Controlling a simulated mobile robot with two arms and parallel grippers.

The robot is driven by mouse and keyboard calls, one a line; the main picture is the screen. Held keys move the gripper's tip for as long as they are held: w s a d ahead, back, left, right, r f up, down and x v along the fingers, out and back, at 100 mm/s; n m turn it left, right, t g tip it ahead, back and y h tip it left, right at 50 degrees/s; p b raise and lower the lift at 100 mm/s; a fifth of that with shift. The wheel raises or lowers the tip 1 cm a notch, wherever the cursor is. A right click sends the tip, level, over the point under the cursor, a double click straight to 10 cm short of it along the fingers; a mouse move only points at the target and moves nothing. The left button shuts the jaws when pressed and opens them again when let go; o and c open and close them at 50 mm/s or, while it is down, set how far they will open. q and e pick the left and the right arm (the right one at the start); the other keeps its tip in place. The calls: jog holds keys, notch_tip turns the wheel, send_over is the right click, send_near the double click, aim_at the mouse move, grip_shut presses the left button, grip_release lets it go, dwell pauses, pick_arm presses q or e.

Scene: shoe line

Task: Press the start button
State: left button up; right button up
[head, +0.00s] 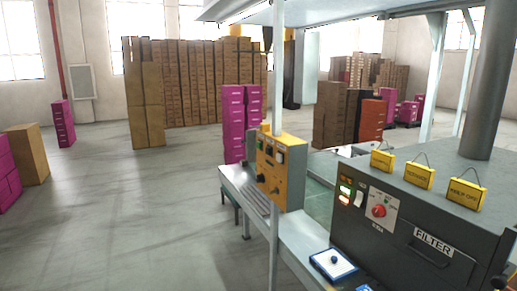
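A yellow control box (281,171) with dark knobs and small buttons stands on the conveyor line, mid-picture. A dark machine (420,225) marked FILTER stands at the right. A white panel with a red rotary knob (379,211) is to the right of these. I cannot read which control is the start button. Neither of my grippers shows in this view.
A metal post (276,110) rises in front of the yellow box. A blue-edged white tray (333,264) with a dark round object lies on the line. Yellow signs (418,177) stand on the machine. Box stacks (200,82) line the back. The floor at left is mostly clear.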

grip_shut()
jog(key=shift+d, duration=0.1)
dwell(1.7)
